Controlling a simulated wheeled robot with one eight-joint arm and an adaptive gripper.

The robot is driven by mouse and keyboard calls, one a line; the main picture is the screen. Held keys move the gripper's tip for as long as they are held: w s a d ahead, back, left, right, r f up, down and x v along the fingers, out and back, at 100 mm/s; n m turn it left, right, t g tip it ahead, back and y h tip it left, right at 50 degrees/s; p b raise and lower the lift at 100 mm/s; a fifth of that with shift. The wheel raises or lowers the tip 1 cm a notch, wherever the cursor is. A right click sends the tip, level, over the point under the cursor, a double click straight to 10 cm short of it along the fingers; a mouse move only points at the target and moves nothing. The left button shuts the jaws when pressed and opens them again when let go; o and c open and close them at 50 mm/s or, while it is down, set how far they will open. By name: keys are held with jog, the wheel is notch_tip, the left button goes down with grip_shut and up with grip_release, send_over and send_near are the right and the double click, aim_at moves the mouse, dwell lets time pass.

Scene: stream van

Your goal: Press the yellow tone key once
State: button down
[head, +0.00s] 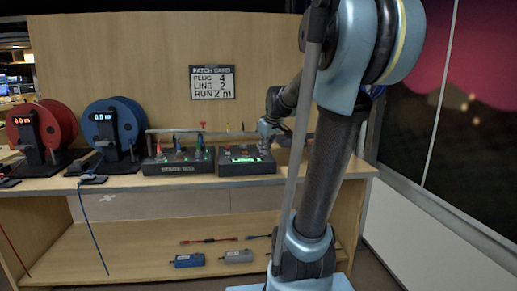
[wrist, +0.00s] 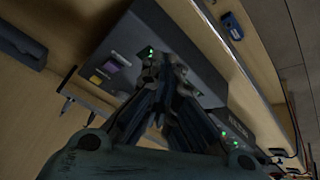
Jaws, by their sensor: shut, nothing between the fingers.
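The yellow tone key (wrist: 96,79) is a small yellow square on the dark control box (wrist: 192,52) in the wrist view. It lies in a row with a pale key (wrist: 110,68) and a purple key (wrist: 122,58). In the head view the right-hand dark box with a lit green display (head: 248,168) stands on the bench; I cannot make out the yellow key there. My gripper (wrist: 157,62) is shut and empty. Its fingertips are over the box, to the right of the yellow key in the wrist view. In the head view my gripper (head: 268,129) is above that box.
The stage box (head: 178,168) with several coloured plugs stands left of the control box. A blue reel (head: 128,118) and a red reel (head: 62,120) stand farther left. A patch card (head: 212,82) hangs on the back panel. The lower shelf holds cables and small boxes.

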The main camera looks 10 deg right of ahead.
jog(key=w+r+n+t, duration=0.1)
jog(key=w+r+n, duration=0.1)
jog(key=w, duration=1.1)
jog(key=w+r+n+t, duration=0.2)
jog(key=w+r, duration=0.2)
jog(key=w, duration=0.9)
jog(key=shift+w+d+n+y, duration=0.2)
jog(key=shift+d+n+y, duration=0.2)
jog(key=shift+f, duration=0.15)
jog(key=shift+f, duration=4.3)
jog(key=shift+f, duration=0.8)
jog(key=shift+r, duration=0.85)
jog(key=shift+r, duration=2.55)
